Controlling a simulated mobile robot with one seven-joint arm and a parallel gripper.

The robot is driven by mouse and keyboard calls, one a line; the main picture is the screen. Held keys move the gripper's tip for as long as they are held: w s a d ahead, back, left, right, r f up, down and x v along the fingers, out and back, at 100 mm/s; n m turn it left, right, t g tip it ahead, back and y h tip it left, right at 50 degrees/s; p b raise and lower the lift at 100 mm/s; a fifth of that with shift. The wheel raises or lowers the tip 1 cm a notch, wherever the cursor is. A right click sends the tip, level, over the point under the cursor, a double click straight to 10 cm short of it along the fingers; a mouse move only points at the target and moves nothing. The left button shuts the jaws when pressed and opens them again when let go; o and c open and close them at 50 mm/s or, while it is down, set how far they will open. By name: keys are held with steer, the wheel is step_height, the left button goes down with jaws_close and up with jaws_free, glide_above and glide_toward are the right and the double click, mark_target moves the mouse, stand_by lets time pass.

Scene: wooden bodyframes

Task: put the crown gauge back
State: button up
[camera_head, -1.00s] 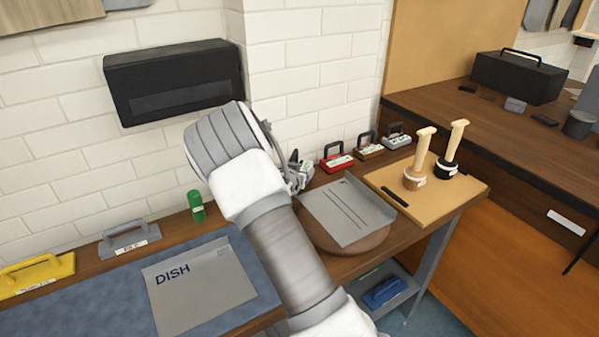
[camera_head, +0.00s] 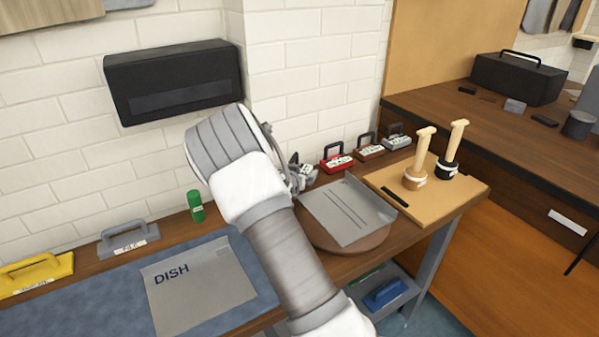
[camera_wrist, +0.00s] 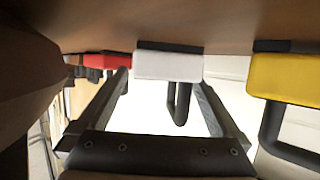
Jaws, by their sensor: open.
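No label that I can read names the crown gauge, so I cannot tell which block it is. In the wrist view, which looks upside down, a white block (camera_wrist: 167,65) with a dark handle stands ahead of my gripper (camera_wrist: 163,85). The fingers are open, with the handle showing between them; I see no grip on it. A red block (camera_wrist: 105,61) and a yellow block (camera_wrist: 290,80) flank it. In the head view my gripper (camera_head: 298,178) is mostly hidden behind my wrist, beside the red handled block (camera_head: 337,163) along the wall.
A brown block (camera_head: 369,152) and a grey block (camera_head: 397,142) continue the row. A grey sheet tray (camera_head: 350,212) lies on a round board in front. A green cylinder (camera_head: 195,206), a mat marked DISH (camera_head: 195,290) and two handled tools are left. Two wooden-handled stamps stand on a board right.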

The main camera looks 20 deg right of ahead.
steer(key=shift+s+f, duration=0.2)
steer(key=shift+f, duration=0.3)
steer(key=shift+r+p, duration=0.2)
steer(key=shift+p, duration=0.15)
steer(key=p+v, duration=0.1)
steer(key=v, duration=0.5)
steer(key=r+p+v, duration=0.1)
steer(key=v, duration=0.4)
steer(key=shift+a+r, duration=0.15)
steer(key=shift+r, duration=0.05)
steer(key=shift+s+a+r+y, duration=0.35)
steer(key=shift+y, duration=0.05)
steer(key=s+a+r+n+g+y, duration=0.35)
steer(key=s+a+r+y, duration=0.5)
steer(key=s+r, duration=0.5)
steer(key=s+d+r+n+g+h, duration=0.1)
steer(key=s+r, duration=0.1)
steer(key=s, duration=0.8)
steer(key=s+r+n+g, duration=0.1)
steer(key=s+n, duration=0.1)
steer(key=s, duration=0.8)
steer(key=shift+s+d+r+h, duration=0.35)
